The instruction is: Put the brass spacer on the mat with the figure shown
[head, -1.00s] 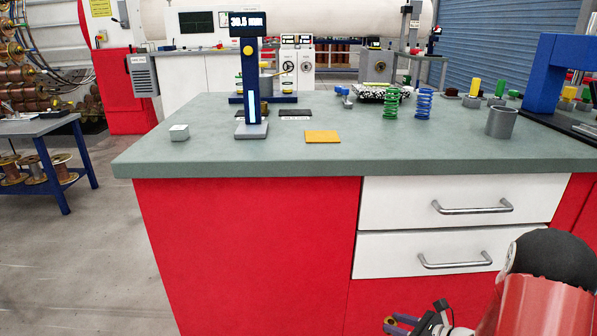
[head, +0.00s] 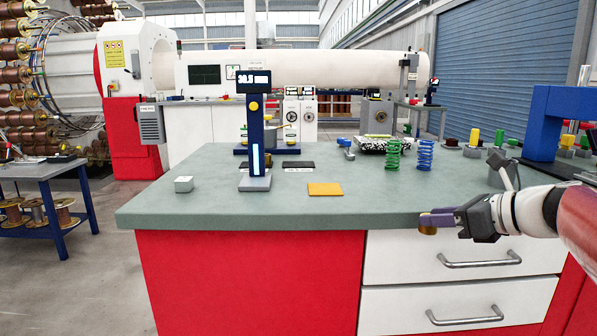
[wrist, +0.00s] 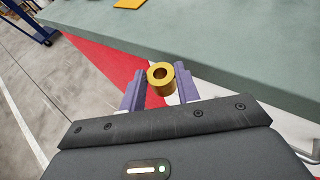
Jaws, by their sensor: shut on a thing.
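The brass spacer (wrist: 161,74), a gold ring with a hole, is held between the purple fingers of my gripper (wrist: 160,86). In the head view the spacer (head: 428,230) hangs under the fingers of my gripper (head: 437,219), in front of the bench's front edge. A blue gauge (head: 255,135) on the bench has a display (head: 254,83) that seems to read 30.5 mm. A dark mat (head: 298,164) with a white label strip lies behind and right of the gauge; its label is too small to read. Another dark patch left of the gauge is partly hidden. A yellow pad (head: 325,189) lies nearer the front.
The green-grey bench top (head: 370,205) is clear around the yellow pad. A small pale block (head: 184,184) sits at the left. White drawers (head: 440,260) are below.

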